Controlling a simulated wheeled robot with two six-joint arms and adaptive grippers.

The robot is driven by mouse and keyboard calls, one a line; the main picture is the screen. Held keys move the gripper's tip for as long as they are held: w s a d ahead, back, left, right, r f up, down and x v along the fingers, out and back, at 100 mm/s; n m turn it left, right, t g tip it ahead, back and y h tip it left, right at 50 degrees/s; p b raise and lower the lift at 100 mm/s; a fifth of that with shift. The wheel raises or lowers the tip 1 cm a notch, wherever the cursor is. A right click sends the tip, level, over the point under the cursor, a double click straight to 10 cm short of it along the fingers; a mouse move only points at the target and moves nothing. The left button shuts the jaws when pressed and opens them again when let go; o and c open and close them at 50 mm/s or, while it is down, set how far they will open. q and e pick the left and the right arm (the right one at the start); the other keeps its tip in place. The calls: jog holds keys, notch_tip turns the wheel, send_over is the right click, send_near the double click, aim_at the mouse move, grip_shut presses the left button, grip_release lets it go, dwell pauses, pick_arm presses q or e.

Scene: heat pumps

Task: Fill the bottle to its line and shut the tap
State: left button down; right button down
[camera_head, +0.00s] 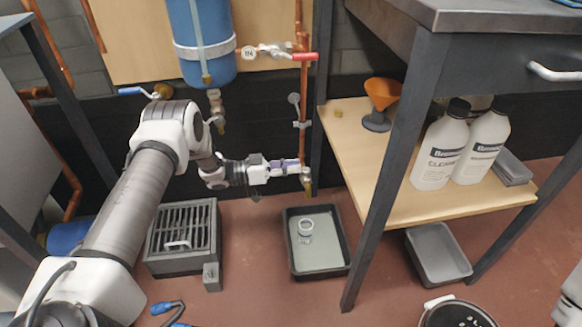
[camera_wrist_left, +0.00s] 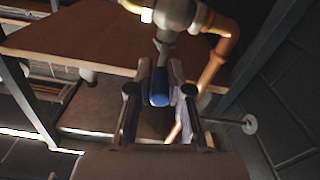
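The tap (camera_head: 306,181) sits at the lower end of a thin copper pipe by the bench leg. My left gripper (camera_head: 287,168) is at the tap. In the left wrist view, its two fingers (camera_wrist_left: 162,88) stand on either side of a blue tap handle (camera_wrist_left: 160,98); I cannot tell whether they press on it. A small clear vessel with a pale rim, apparently the bottle (camera_head: 305,229), stands in a dark tray (camera_head: 335,266) below the tap, a little toward the front. Its line and level are too small to make out. My right gripper is not in view.
A grey grated box (camera_head: 182,236) stands left of the tray. The bench shelf (camera_head: 440,208) at right holds white bottles (camera_head: 440,150) and an orange funnel (camera_head: 382,93). Another grey tray (camera_head: 438,254) is below.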

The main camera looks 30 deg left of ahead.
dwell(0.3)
pick_arm(q)
jog(key=shift+s+d+r+n+t+y+p, duration=0.2)
jog(key=shift+n+t+y+p, duration=0.4)
jog(key=shift+p, duration=0.45)
jog(key=shift+s+d+f+n+t+y+p, duration=0.1)
jog(key=shift+s+d+n+t+y+p, duration=0.15)
jog(key=shift+n+t+y+p, duration=0.75)
jog(key=shift+s+d+f+n+t+y+p, duration=0.1)
jog(key=shift+d+n+t+y+p, duration=0.2)
jog(key=shift+n+t+y+p, duration=0.7)
jog(key=shift+s+d+n+t+y+p, duration=0.25)
jog(key=shift+n+t+y, duration=0.3)
jog(key=shift+y, duration=0.95)
jog(key=shift+d, duration=0.1)
jog(key=c, duration=1.1)
grip_release()
jog(key=shift+w, duration=0.1)
